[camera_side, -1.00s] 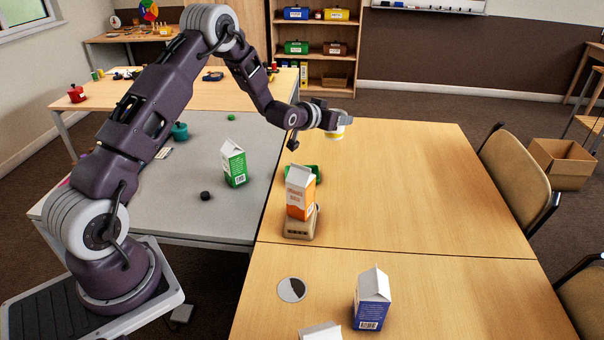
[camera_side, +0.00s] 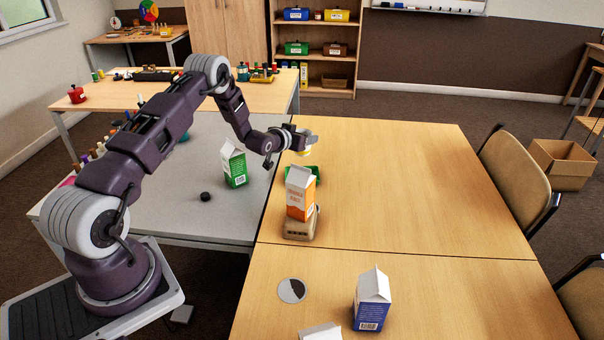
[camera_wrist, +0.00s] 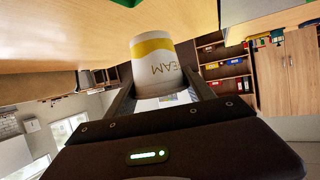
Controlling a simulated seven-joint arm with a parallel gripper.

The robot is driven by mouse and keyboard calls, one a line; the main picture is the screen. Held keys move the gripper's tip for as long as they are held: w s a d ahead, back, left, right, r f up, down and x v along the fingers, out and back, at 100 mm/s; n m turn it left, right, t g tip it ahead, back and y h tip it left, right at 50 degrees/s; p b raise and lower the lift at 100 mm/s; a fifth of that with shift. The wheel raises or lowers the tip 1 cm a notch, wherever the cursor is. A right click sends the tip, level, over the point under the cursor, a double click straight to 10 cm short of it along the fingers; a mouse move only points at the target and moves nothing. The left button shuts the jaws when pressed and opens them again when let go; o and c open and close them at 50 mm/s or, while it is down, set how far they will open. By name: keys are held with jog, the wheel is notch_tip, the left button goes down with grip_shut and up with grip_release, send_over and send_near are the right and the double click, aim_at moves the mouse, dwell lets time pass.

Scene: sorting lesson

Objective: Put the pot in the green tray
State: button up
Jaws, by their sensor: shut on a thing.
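The pot (camera_wrist: 165,65) is a white cup with a yellow band and part of the word CREAM on it, seen close up in the wrist view. My gripper (camera_side: 309,142) is shut on it and holds it above the table. In the side view the pot (camera_side: 303,153) shows only as a small yellow and white patch below my gripper. The green tray (camera_side: 317,171) lies on the wooden table just below the pot in the side view. An orange carton hides much of the tray, so its inside cannot be seen.
A green carton (camera_side: 234,163) and a black puck (camera_side: 205,196) are on the grey table. A blue carton (camera_side: 372,300) stands nearer. The wooden table's right side is clear.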

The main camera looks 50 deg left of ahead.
notch_tip(320, 180, down, 10)
jog(key=shift+f, duration=0.1)
jog(key=shift+f, duration=0.1)
jog(key=o, duration=1.4)
jog(key=v, duration=1.2)
